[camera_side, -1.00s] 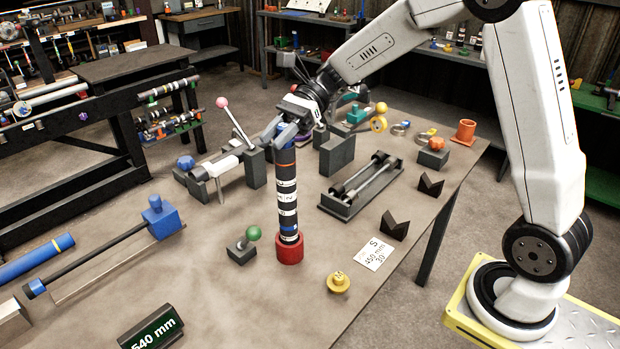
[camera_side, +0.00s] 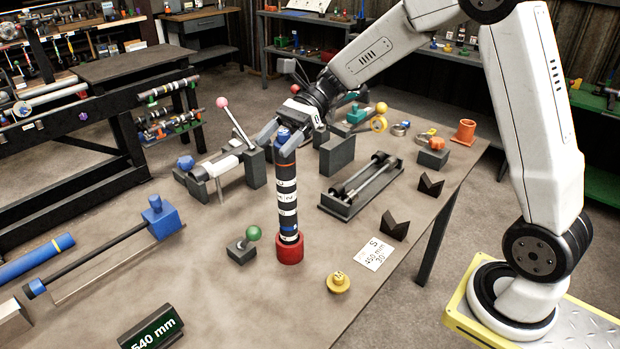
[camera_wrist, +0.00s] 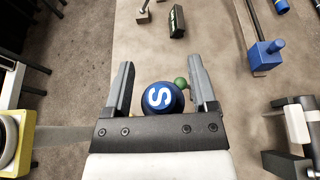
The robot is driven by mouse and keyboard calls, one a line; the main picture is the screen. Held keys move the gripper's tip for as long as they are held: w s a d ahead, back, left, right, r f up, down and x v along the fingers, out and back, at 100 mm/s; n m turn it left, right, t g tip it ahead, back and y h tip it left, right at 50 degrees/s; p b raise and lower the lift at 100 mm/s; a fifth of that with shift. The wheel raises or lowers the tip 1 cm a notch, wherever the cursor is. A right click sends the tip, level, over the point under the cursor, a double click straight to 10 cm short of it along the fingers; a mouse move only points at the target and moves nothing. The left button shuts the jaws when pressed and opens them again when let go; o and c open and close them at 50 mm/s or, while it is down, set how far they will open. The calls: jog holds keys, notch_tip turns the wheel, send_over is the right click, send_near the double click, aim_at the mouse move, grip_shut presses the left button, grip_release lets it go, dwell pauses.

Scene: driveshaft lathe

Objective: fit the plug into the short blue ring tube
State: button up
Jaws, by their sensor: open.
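A dark tube (camera_side: 287,197) with white bands and a blue ring near its foot stands upright in a red round base (camera_side: 290,250) on the bench. The blue plug (camera_side: 288,136) is at the tube's top end. In the wrist view the plug (camera_wrist: 158,98) shows a round face with a white S. My gripper (camera_side: 273,146) is at the top of the tube, its fingers open on either side of the plug, as the wrist view (camera_wrist: 161,65) also shows. How deep the plug sits in the tube is hidden by the fingers.
A green-knobbed block (camera_side: 243,247) stands left of the tube, and a yellow plug (camera_side: 338,282) lies to its right.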

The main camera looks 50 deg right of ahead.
jog(key=shift+d, duration=0.1)
jog(key=v, duration=0.7)
jog(key=shift+d, duration=0.35)
jog(key=shift+r, duration=0.1)
dwell(0.5)
jog(key=s+f+n+t+h, duration=0.2)
jog(key=s+f+n+h, duration=1.1)
jog(key=s+f+n, duration=0.2)
notch_tip(320, 180, down, 2)
jog(key=n, duration=0.3)
jog(key=shift+a+t, duration=0.3)
jog(key=shift+a, duration=0.05)
jog(key=shift+w+f, duration=0.1)
